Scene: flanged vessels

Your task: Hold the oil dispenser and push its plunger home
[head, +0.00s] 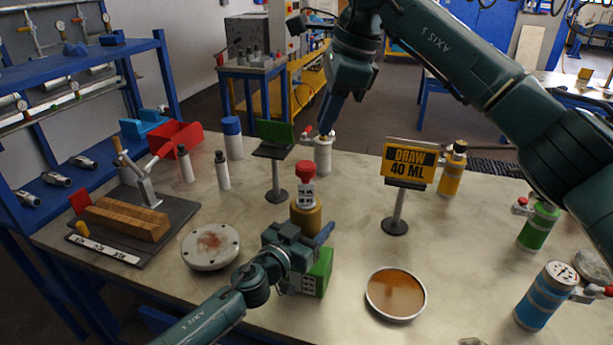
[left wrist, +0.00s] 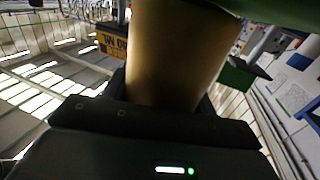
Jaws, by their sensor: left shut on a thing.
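The oil dispenser (head: 306,217) has a tan, brass-like body, a pale marked collar and a red plunger knob (head: 305,168) standing up on top. It looks roughly upright. My left gripper (head: 298,246) is shut around its body, which fills the space between the fingers in the left wrist view (left wrist: 175,55). A green block (head: 321,263) shows just below the gripper; I cannot tell whether it belongs to the dispenser. My right gripper (head: 328,118) points down behind the dispenser, apart from the red knob, near a white bottle (head: 323,155). Its finger gap is not clear.
A "DRAW 40 ML" sign (head: 409,163) stands right of the dispenser. A dish of brown liquid (head: 396,294) lies at front right, a round flange (head: 210,247) at left. A green-topped stand (head: 276,172) is behind. Several bottles line the right side, including a blue one (head: 546,295).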

